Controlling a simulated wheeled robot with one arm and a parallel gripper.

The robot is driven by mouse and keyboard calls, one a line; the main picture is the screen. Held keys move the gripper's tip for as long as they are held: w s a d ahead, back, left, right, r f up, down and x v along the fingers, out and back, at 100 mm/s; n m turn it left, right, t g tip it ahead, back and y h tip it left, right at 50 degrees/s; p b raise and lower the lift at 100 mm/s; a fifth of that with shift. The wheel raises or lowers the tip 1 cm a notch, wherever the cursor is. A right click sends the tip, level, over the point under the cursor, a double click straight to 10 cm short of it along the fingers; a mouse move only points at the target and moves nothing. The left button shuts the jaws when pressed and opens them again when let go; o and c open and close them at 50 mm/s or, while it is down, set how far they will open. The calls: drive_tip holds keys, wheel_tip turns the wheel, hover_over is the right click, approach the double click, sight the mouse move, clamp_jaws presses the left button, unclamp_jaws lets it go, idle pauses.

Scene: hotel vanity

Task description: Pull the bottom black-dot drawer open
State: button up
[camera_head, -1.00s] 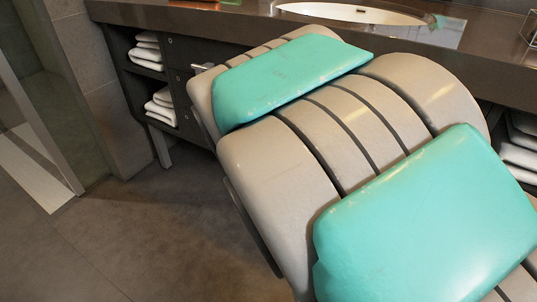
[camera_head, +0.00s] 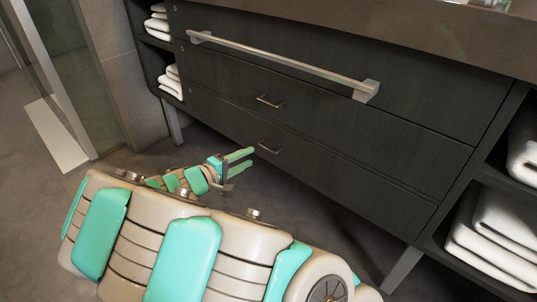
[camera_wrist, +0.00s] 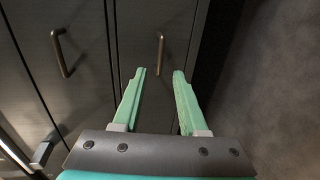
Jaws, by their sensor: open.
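The bottom drawer (camera_head: 340,188) of the dark vanity is shut, its front flush with the drawer above. Its small metal bar handle (camera_head: 268,147) is near the middle of its front. My gripper (camera_head: 253,157) is low in front of this handle, open and empty, with two green fingers. In the wrist view, the bottom drawer's handle (camera_wrist: 160,55) stands upright just beyond the fingertips of my gripper (camera_wrist: 159,73), lined up with the gap between them. I cannot tell whether they touch. I see no clear black dot on this drawer.
The middle drawer's handle (camera_head: 269,101) is above; it shows at left in the wrist view (camera_wrist: 62,53). A long towel bar (camera_head: 280,62) juts from the top front. Towels (camera_head: 495,235) fill side shelves. A vanity leg (camera_head: 402,270) stands at right. Floor at left is clear.

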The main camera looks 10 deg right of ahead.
drive_tip(key=x, duration=0.7)
drive_tip(key=shift+w+d+b, duration=0.25)
drive_tip(key=shift+b, duration=0.1)
clamp_jaws()
drive_tip(key=shift+f, duration=0.1)
idle(1.0)
